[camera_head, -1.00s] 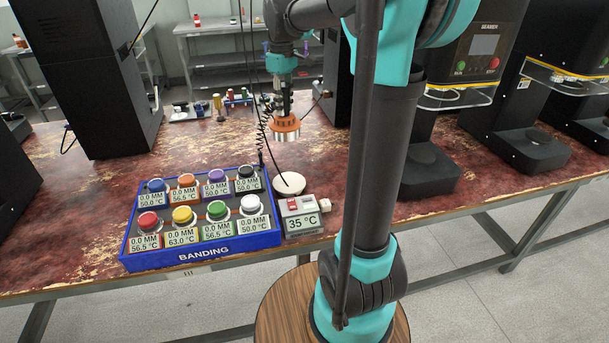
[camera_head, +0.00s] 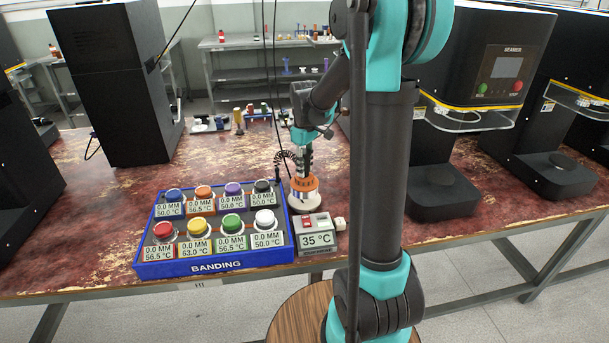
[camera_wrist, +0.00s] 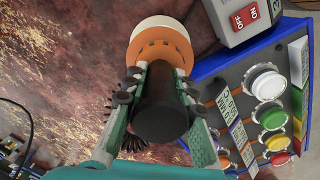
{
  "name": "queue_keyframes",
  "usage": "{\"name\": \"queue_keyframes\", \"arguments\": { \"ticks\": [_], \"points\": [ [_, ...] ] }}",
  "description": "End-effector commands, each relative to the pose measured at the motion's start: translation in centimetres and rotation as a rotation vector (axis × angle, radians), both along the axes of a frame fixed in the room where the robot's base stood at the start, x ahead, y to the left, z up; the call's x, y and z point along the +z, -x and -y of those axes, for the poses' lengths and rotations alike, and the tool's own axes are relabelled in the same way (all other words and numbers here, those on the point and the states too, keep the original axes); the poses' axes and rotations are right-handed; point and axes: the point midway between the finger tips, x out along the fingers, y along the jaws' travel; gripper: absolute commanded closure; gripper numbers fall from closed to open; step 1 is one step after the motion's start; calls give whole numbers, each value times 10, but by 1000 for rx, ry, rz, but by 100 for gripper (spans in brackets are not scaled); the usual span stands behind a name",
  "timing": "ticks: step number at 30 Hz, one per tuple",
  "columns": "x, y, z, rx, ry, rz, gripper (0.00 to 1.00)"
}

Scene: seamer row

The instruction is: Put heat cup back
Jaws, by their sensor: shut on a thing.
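The heat cup (camera_head: 303,186) has an orange collar, a pale metal lower part and a black handle. In the wrist view its orange collar (camera_wrist: 160,46) and black handle (camera_wrist: 160,105) show. My gripper (camera_head: 303,168) points down and is shut on the handle; its two green fingers (camera_wrist: 162,82) lie on either side of it. The cup is upright at the round white rest pad (camera_head: 303,208), which also shows beyond the collar in the wrist view (camera_wrist: 166,22). I cannot tell whether the cup touches the pad.
A controller reading 35 °C (camera_head: 316,240) with a red switch stands just in front of the pad. The blue BANDING tray (camera_head: 217,267) with several coloured-top pieces is close on the left. Coiled cable hangs beside the gripper. Black seamers (camera_head: 443,187) stand to the right.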

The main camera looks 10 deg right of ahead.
Motion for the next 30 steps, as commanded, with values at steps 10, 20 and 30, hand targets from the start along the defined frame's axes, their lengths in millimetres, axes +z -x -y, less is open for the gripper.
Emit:
{"name": "queue_keyframes", "arguments": {
  "ticks": [10,20,30],
  "points": [
    [-33,0,0,0,0,0,100],
    [-35,0,0,0,0,0,72],
    [-35,0,0,0,0,0,53]
  ]
}}
